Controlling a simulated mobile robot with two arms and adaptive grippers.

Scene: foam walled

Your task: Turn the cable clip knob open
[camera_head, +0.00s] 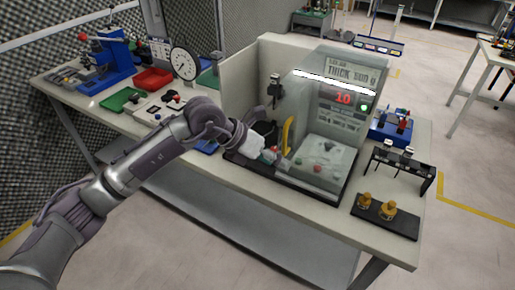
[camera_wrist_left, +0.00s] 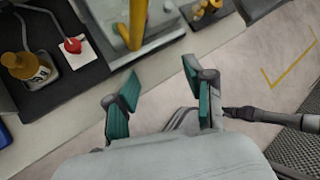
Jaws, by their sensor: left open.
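No part is marked as the cable clip knob, so I cannot tell which one it is. Two amber knobs (camera_head: 388,208) stand on a black plate (camera_head: 402,223) at the table's front right corner. A red round knob (camera_wrist_left: 72,45) sits on a white square in the left wrist view, with an amber knob-like part (camera_wrist_left: 25,66) beside it. My left gripper (camera_head: 267,154) is at the front of the clear-covered machine (camera_head: 325,160), close to its yellow handle (camera_head: 288,135). In the left wrist view its teal-padded fingers (camera_wrist_left: 160,92) are apart with nothing between them. My right gripper is out of view.
The yellow handle also rises close by in the left wrist view (camera_wrist_left: 136,25). A black stand (camera_head: 400,170) and a blue device (camera_head: 392,127) are at the table's right. A dial gauge (camera_head: 184,63), red bin (camera_head: 153,79) and green tray (camera_head: 122,99) are at left. Floor is clear in front.

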